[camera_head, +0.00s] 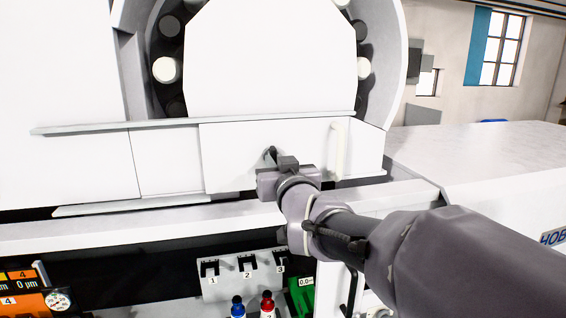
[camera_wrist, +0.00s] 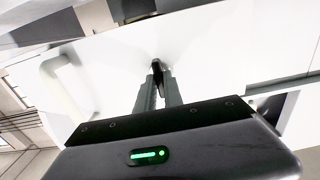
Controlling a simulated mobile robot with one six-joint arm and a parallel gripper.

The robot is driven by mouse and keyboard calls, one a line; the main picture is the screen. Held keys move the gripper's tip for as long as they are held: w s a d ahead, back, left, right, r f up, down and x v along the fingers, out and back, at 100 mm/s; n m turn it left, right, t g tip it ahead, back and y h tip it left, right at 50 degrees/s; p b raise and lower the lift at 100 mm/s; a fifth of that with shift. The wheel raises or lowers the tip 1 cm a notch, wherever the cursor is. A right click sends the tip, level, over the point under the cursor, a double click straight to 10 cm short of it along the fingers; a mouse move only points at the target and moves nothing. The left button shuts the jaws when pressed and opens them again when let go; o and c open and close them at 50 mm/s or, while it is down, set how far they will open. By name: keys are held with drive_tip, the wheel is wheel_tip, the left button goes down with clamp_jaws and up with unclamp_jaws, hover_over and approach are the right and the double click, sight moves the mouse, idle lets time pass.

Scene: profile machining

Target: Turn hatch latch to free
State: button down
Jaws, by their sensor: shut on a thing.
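The hatch (camera_head: 240,145) is a white panel low on the machine's front, with a pale upright handle (camera_head: 338,148) at its right. The hatch latch (camera_head: 270,153) is a small dark lever on the panel, left of the handle. In the wrist view the latch (camera_wrist: 157,68) stands between my fingertips. My gripper (camera_wrist: 158,85) is shut on the latch, its two grey fingers on either side of it. In the head view my gripper (camera_head: 272,164) reaches the panel from the lower right and partly hides the latch. The latch's exact angle is hard to tell.
A rail (camera_head: 190,124) runs above the hatch and a ledge (camera_head: 150,225) below it. Under the ledge are a numbered rack (camera_head: 245,270), a blue-capped bottle (camera_head: 238,308), a red-capped one (camera_head: 267,303) and a green item (camera_head: 301,296). A white surface (camera_head: 480,150) extends right.

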idle(0.4)
drive_tip(key=shift+f+m+b, duration=0.15)
drive_tip(key=shift+m+b, duration=0.35)
drive_tip(key=shift+b, duration=0.4)
drive_tip(key=shift+m+b, duration=0.7)
drive_tip(key=shift+b, duration=0.3)
drive_tip(key=shift+m+b, duration=0.4)
drive_tip(key=shift+b, duration=0.1)
drive_tip(key=shift+m+b, duration=0.5)
drive_tip(key=shift+b, duration=0.2)
